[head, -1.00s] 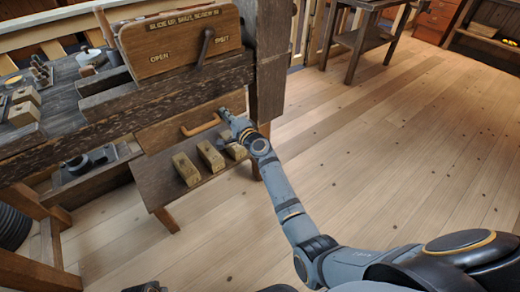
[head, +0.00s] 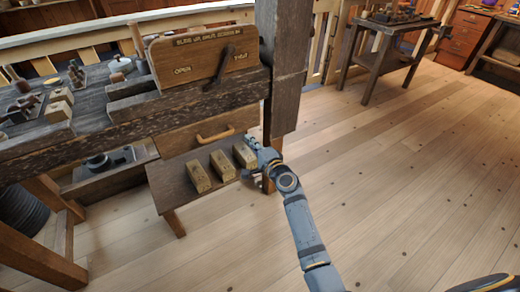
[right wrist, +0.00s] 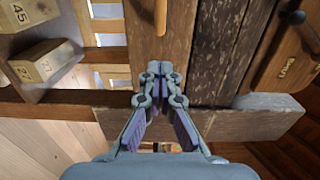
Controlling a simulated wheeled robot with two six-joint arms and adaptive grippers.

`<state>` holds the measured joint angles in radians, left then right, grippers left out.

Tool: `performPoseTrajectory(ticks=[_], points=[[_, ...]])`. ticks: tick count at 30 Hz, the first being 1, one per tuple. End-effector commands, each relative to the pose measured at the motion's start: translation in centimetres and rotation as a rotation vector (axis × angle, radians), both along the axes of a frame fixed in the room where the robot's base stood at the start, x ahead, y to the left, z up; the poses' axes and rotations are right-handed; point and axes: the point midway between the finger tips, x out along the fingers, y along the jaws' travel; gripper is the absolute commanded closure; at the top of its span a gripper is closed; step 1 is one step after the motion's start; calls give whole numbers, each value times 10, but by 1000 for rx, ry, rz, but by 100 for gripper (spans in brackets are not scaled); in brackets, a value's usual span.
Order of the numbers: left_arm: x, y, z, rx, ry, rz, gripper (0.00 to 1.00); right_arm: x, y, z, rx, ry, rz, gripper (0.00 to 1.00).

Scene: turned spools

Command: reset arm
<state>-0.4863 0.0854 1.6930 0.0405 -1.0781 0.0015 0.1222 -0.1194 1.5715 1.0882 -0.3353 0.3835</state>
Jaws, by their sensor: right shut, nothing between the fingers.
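My right gripper (head: 252,166) is shut and empty. It is low at the workbench's front, beside the rightmost wooden block (head: 245,154) and below and right of the drawer handle (head: 214,137). Whether it touches the block cannot be told.
Three wooden blocks lie on a low shelf (head: 165,180) under the drawer. A sign board (head: 205,58) with a dark lever stands on the bench. A dark post (head: 283,75) rises right of the drawer. Open plank floor (head: 400,180) lies to the right.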

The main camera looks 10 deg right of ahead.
Motion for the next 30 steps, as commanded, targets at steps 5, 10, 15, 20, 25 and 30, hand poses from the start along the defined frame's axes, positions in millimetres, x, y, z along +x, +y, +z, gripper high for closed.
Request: performPoseTrajectory(ticks=[5, 10, 15, 20, 25, 30], points=[[-3, 2, -9, 4, 0, 1, 46, -30, -10, -1, -3, 1, 0, 100], [-4, 3, -11, 4, -3, 1, 46, -41, -13, 0, -2, 0, 1, 100], [-3, 3, -12, 4, -4, 1, 46, -42, -14, 0, -1, 1, 1, 100], [-3, 3, -12, 4, -3, 1, 46, -45, -13, -8, -25, 12, 7, 100], [-3, 3, -12, 4, -3, 1, 46, -83, -10, -93, -317, 151, 113, 100], [-3, 3, -11, 4, -3, 1, 46, -170, -28, -217, -748, 387, 331, 100]])
